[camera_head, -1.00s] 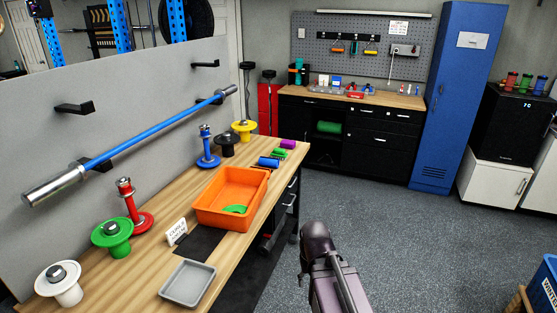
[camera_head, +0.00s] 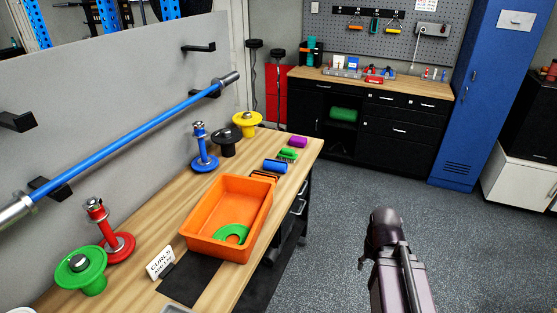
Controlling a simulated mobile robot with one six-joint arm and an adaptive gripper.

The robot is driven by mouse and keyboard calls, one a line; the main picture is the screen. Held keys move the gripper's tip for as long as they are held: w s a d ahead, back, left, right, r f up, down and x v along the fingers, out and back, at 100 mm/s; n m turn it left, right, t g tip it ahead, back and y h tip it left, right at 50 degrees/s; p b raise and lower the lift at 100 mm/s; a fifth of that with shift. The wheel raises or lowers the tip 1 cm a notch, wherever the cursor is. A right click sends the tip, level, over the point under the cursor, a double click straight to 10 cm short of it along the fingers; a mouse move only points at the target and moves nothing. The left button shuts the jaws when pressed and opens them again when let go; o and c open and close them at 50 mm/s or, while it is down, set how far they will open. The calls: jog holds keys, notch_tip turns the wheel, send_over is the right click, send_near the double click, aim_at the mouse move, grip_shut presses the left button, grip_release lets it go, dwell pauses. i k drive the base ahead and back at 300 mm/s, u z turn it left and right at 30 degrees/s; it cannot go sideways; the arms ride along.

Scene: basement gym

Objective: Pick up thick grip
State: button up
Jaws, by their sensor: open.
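Several small grips lie on the wooden bench near its far right end: a blue cylinder (camera_head: 275,166), a green one (camera_head: 288,154) and a purple one (camera_head: 299,142). The blue one looks the thickest, and it lies nearest the orange bin. The label "thick grip" is not readable on any of them. Part of my arm shows at the lower right, over the floor and apart from the bench. My gripper's fingers are not visible.
An orange bin (camera_head: 197,244) with a green ring (camera_head: 232,235) inside stands on the bench (camera_head: 130,264). Plates on stands, blue (camera_head: 205,163), black (camera_head: 224,146) and yellow (camera_head: 246,127), line the back. A blue bar hangs on the wall panel. The floor (camera_head: 335,220) right of the bench is clear.

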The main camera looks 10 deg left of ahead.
aim_at(269, 165)
jog(key=u, duration=0.25)
jog(key=i, duration=1.05)
jog(key=u, duration=0.5)
